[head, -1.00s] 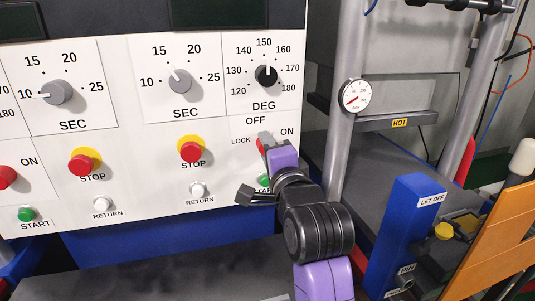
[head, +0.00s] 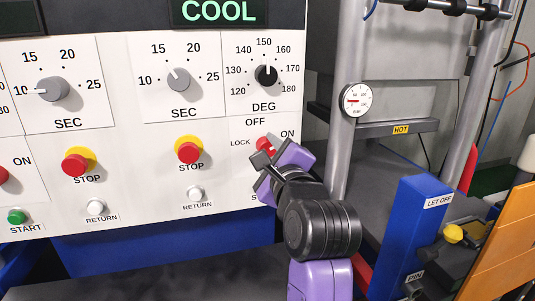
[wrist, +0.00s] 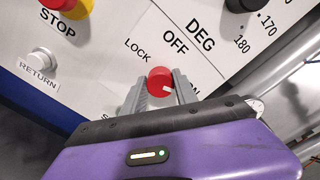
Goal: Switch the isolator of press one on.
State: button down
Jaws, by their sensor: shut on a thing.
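The isolator is a red round knob (head: 265,144) at the right of the white panel, among the labels OFF, LOCK and ON. In the wrist view the knob (wrist: 160,79) sits between the two grey fingers of my gripper (wrist: 159,84), which is shut on it. The knob's white mark points right and slightly down, toward the partly hidden ON label. In the head view my gripper (head: 264,157) is tilted and covers the knob's lower part and the START button area below.
A green COOL display (head: 219,11) is lit above the panel. A red STOP button (head: 190,151) and white RETURN button (head: 195,193) lie left of my gripper. A grey post with a gauge (head: 356,100) and a blue LET OFF box (head: 408,235) stand to the right.

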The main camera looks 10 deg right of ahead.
jog(key=shift+f, duration=0.1)
dwell(0.5)
jog(key=c, duration=1)
grip_release()
jog(key=shift+o, duration=0.2)
jog(key=s+b, duration=0.1)
jog(key=s, duration=0.6)
jog(key=shift+s+d, duration=0.15)
jog(key=shift+s, duration=0.25)
